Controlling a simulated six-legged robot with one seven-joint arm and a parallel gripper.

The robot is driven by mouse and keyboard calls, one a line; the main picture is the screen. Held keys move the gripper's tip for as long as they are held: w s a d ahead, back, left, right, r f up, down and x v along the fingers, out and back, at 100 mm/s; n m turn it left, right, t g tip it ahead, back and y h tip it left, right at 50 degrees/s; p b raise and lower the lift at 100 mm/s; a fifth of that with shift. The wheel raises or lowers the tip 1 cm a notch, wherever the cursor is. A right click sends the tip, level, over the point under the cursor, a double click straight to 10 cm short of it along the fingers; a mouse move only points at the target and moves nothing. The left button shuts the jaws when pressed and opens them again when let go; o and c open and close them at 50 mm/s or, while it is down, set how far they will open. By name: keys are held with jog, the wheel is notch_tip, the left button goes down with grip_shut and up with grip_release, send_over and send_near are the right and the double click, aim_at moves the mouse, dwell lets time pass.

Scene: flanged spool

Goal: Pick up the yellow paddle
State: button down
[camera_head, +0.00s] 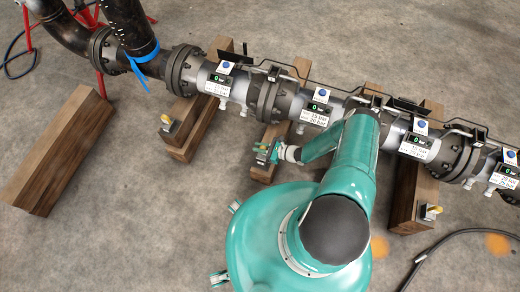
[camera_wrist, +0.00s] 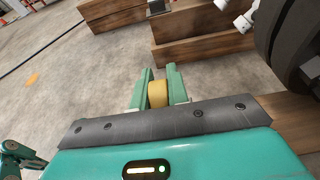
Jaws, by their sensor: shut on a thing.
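The yellow paddle (camera_wrist: 157,94) sits between the two green fingers of my gripper (camera_wrist: 158,88) in the wrist view. The fingers are shut on it, one on each side, and only its rounded yellow face shows. In the head view my gripper (camera_head: 274,152) is at the wooden beam below the middle of the pipe, with a small bit of the yellow paddle (camera_head: 263,147) showing beside it. Whether the paddle is clear of its support cannot be told.
A flanged spool pipe (camera_head: 262,98) with gauges rests on wooden beams (camera_head: 203,125). Similar yellow pieces sit on brackets at left (camera_head: 166,119) and right (camera_head: 431,209). A loose wooden beam (camera_head: 60,150) lies at left. A black cable (camera_head: 440,246) lies at lower right. Open floor shows at lower left.

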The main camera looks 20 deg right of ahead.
jog(key=s+d+r, duration=0.2)
jog(key=s+r, duration=0.9)
jog(key=s, duration=0.2)
jog(key=shift+s+d, duration=0.35)
